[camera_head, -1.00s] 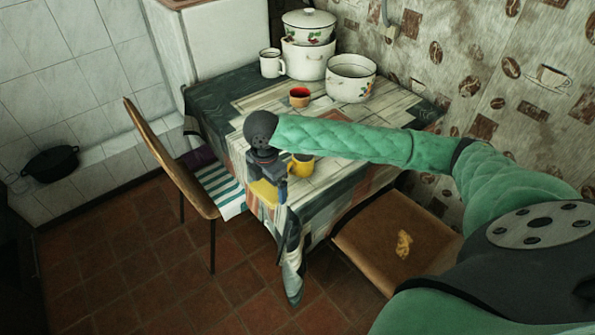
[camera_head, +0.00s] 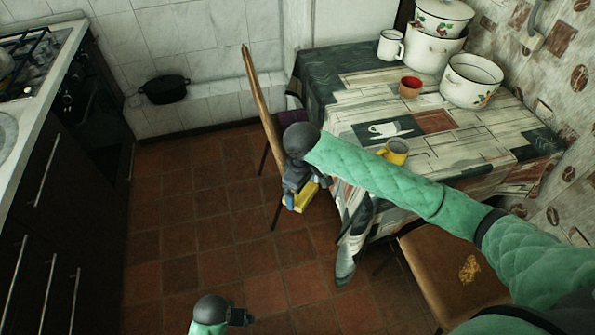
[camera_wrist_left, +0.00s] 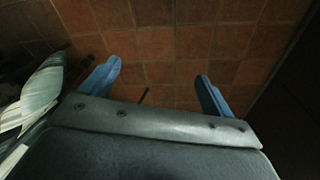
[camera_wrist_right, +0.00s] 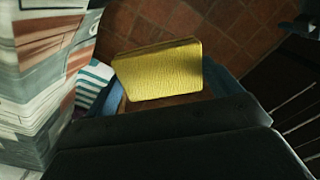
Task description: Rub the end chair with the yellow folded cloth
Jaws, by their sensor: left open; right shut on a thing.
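My right gripper (camera_head: 302,190) is shut on the yellow folded cloth (camera_head: 299,198), held in the air near the table corner, in front of the end chair. The cloth (camera_wrist_right: 158,74) fills the middle of the right wrist view, between blue fingers. The end chair (camera_head: 262,105) stands at the table's left end; its thin wooden back shows nearly edge-on and my right gripper hides much of its seat. I cannot tell whether the cloth touches the chair. My left gripper (camera_head: 240,317) is low at the bottom; its blue fingers (camera_wrist_left: 156,88) are apart and empty over the tiles.
The table (camera_head: 350,60) has a patterned tablecloth hanging down. It bears a yellow mug (camera_head: 394,152), a red-topped cup (camera_head: 410,87), a white mug (camera_head: 390,46) and enamel pots (camera_head: 472,80). A brown-seated chair (camera_head: 435,265) stands at right. Dark cabinets (camera_head: 60,215) line the left; floor between is clear.

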